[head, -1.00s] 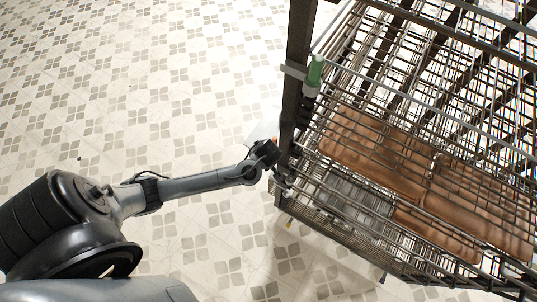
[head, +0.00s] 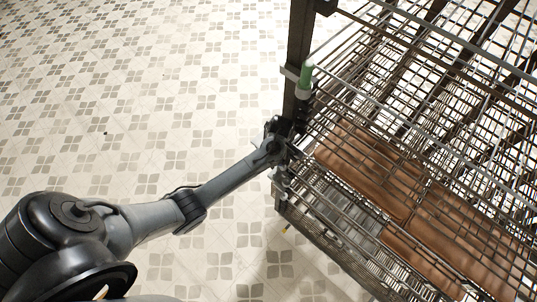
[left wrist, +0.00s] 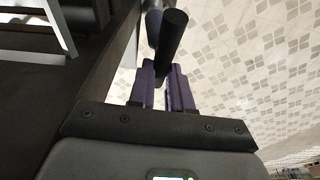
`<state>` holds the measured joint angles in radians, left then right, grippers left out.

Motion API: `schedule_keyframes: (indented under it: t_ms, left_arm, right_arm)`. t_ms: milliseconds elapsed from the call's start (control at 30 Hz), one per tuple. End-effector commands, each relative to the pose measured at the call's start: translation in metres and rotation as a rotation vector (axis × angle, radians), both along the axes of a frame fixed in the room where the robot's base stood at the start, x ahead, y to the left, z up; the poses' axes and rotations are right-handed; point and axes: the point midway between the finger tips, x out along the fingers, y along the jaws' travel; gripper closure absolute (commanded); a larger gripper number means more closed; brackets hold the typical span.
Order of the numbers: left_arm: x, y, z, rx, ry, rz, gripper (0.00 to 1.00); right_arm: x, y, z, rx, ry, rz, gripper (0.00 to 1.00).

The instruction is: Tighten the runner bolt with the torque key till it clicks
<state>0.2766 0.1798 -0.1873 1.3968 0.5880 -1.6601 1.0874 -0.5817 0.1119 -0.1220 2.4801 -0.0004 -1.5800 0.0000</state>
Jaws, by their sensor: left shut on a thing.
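I cannot tell whether this piece is a loose tool or a part of the rack. The runner bolt cannot be picked out. My right gripper is not in view.
The wire rack (head: 388,108) fills the right side, with brown curved boards (head: 370,168) lying inside under the bars. Its dark post (head: 299,40) is close to my left gripper. The patterned floor (head: 130,100) is clear to the left.

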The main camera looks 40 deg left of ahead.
Motion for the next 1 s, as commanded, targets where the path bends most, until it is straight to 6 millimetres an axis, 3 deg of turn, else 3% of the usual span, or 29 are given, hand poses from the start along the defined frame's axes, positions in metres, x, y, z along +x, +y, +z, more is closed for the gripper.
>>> schedule_keyframes:
  t_ms: [567,1000]
  left_arm:
    - [0.0,0.0,-0.002,-0.01,0.001,-0.001,1.0]
    - [0.0,0.0,-0.03,-0.011,0.002,0.0,1.0]
  right_arm:
    - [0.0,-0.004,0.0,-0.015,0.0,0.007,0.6]
    - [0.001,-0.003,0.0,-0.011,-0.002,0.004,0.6]
